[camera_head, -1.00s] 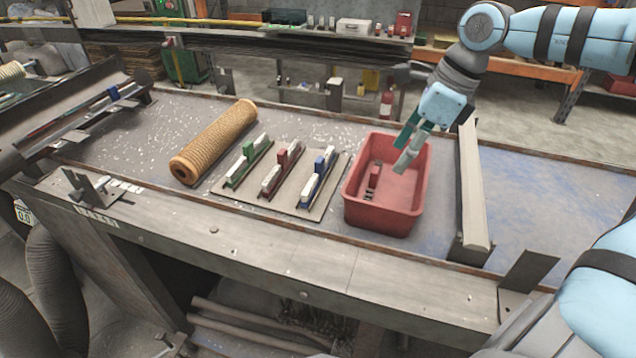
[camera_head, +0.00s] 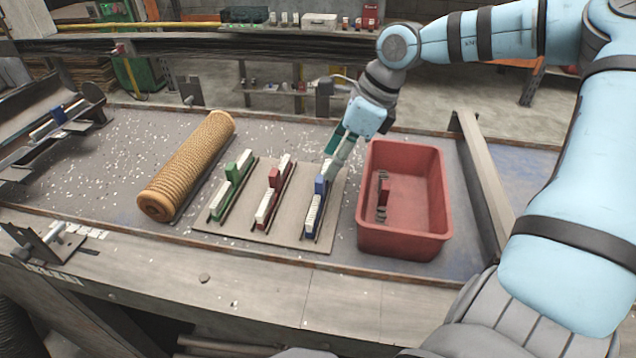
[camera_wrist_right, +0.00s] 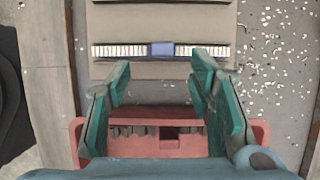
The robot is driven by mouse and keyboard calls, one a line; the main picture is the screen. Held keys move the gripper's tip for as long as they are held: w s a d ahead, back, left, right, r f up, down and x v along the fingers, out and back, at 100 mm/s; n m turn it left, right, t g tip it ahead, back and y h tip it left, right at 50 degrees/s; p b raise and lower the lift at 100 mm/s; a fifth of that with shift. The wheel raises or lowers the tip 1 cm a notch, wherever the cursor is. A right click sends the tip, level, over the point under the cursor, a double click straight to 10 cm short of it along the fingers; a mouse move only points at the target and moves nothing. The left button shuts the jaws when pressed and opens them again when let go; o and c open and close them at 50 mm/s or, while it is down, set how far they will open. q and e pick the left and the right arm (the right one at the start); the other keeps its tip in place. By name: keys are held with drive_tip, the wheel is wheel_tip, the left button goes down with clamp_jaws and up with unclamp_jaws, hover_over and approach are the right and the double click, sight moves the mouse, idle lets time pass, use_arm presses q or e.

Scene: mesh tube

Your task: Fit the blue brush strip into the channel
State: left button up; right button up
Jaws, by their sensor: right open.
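The blue brush strip (camera_head: 316,206), with white bristles and a blue block in its middle, lies on the flat board (camera_head: 285,238) at the right end of a row of brush strips. In the right wrist view the strip (camera_wrist_right: 190,51) runs crosswise just ahead of the fingertips. My right gripper (camera_head: 332,163) is open and empty, above the board's far right corner; its open fingers also show in the wrist view (camera_wrist_right: 162,64). A dark sloped trough (camera_head: 25,150) stands at far left, with a similar blue-blocked strip (camera_head: 60,115). I cannot tell whether this is the channel. My left gripper is not in view.
A green strip (camera_head: 232,188) and a red strip (camera_head: 273,192) share the board. A red bin (camera_head: 405,240) stands right of it, holding a dark red piece (camera_head: 384,193). A ribbed tan roller (camera_head: 187,165) lies to the left. A raised bar (camera_head: 485,170) is beyond the bin.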

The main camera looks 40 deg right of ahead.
sight(320, 178)
drive_tip(key=x, duration=0.7)
drive_tip(key=shift+w, duration=0.4)
drive_tip(key=shift+s+r, duration=0.1)
drive_tip(key=shift+c, duration=1)
clamp_jaws()
